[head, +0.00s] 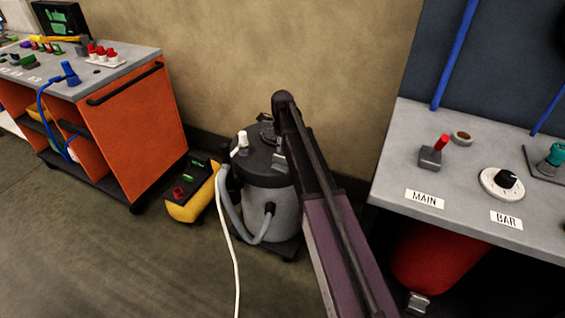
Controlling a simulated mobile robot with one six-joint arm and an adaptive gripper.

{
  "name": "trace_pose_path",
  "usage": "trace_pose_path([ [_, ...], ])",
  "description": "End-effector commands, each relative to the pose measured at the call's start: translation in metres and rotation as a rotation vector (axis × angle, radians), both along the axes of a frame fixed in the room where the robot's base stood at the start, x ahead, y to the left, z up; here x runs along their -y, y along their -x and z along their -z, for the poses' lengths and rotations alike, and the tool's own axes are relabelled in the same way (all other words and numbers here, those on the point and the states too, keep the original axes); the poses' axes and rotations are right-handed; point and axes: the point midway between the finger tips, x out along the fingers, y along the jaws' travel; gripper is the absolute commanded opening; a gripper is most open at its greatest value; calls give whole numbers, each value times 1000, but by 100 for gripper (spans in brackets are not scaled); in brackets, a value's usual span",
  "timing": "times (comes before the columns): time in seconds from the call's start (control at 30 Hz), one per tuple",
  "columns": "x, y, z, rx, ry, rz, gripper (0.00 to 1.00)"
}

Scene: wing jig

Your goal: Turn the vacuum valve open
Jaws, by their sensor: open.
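No part in the head view is labelled as the vacuum valve. A small grey valve block with an upright red handle (441,143) stands on the grey bench at right, behind a label reading MAIN (424,199). A black knob on a round white dial (503,183) sits right of it, by a label reading BAR (506,220). A teal-topped fitting (556,155) is at the right edge. I cannot tell which of these is the vacuum valve. My arm crosses the middle of the view, left of the bench; I cannot make out my gripper.
A grey and black vacuum machine (266,180) with a hose stands on the floor, partly behind my arm. A yellow case (190,200) is beside it. An orange cart (140,125) with tools is at left. A red tank (432,262) is under the bench. Floor at front left is clear.

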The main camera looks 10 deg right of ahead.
Motion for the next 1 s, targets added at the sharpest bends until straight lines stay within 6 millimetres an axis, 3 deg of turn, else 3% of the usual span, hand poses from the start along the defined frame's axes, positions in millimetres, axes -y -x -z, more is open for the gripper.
trace_pose_path([
  [0.6, 0, 0, 52, 0, 0, -1, 56],
  [1.0, -1, 0, 68, 0, 0, -1, 56],
])
